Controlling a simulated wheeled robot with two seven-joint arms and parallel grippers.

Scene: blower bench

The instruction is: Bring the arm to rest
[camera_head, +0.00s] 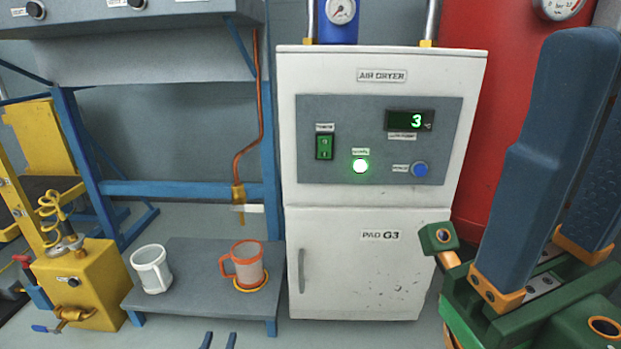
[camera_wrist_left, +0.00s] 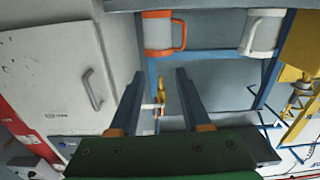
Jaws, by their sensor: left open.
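My left gripper (camera_head: 218,341) shows only its two dark blue fingertips at the bottom edge of the head view, in front of the low grey stand. In the left wrist view the left gripper (camera_wrist_left: 153,88) is open, with a clear gap between its fingers and nothing held. A yellow valve on a copper pipe shows in the background of that gap. My right gripper (camera_head: 560,170) stands large and close at the right of the head view, its blue fingers pointing up. Its far finger is mostly hidden, so its opening is unclear.
A white air dryer (camera_head: 352,262) with a lit green lamp (camera_head: 360,166) and a "3" on its display stands at centre. A low stand (camera_head: 205,285) bears a white mug (camera_head: 152,270) and an orange mug (camera_head: 247,262). A yellow unit (camera_head: 85,290) is left, a red tank (camera_head: 505,100) right.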

